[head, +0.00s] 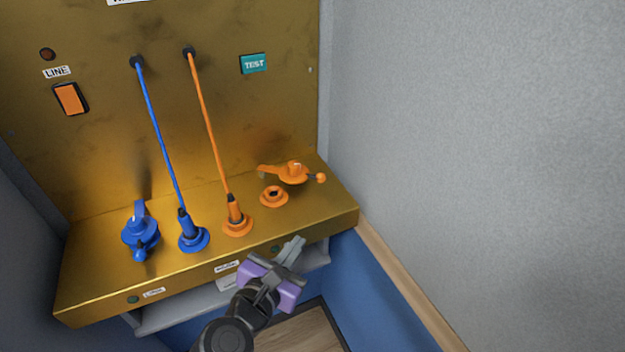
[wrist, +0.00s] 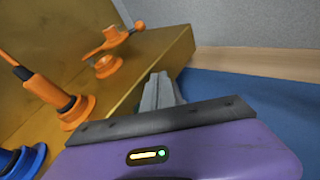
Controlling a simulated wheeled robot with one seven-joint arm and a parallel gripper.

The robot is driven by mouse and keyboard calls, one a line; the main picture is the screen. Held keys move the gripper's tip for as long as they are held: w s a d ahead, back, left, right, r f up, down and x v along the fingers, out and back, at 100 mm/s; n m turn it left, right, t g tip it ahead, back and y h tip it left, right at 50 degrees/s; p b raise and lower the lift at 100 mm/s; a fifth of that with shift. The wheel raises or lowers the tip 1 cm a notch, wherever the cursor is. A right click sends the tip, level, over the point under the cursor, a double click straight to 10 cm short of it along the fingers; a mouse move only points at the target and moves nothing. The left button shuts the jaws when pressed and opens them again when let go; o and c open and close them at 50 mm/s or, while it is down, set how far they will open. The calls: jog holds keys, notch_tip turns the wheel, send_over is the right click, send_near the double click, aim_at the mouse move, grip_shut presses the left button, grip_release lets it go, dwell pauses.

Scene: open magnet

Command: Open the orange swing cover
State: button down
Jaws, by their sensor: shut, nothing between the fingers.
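The orange swing cover (head: 292,173) is at the right end of the gold ledge. It stands swung to the back right, clear of the orange socket (head: 274,196), whose dark opening shows. In the wrist view the cover (wrist: 112,38) also sits beyond the socket (wrist: 104,66), with its small ball knob toward the right. My gripper (head: 293,249) is shut and empty, in front of the ledge's front edge and apart from the cover. Its fingertips (wrist: 160,88) show in the wrist view, to the lower right of the socket.
An orange plug (head: 235,217) and a blue plug (head: 190,233) sit in sockets on the ledge, their cables running up to the gold panel. A blue swing cover (head: 140,230) is at the left. A grey wall (head: 480,130) stands close on the right.

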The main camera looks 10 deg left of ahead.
jog(key=n+h, duration=0.1)
send_near(318, 180)
jog(key=shift+t, duration=0.4)
jog(key=x, duration=0.2)
jog(key=p+x, duration=0.1)
jog(key=x, duration=0.1)
jog(key=p+x, duration=0.1)
jog(key=x, duration=0.2)
jog(key=shift+s+f, duration=0.15)
jog(key=shift+f, duration=0.1)
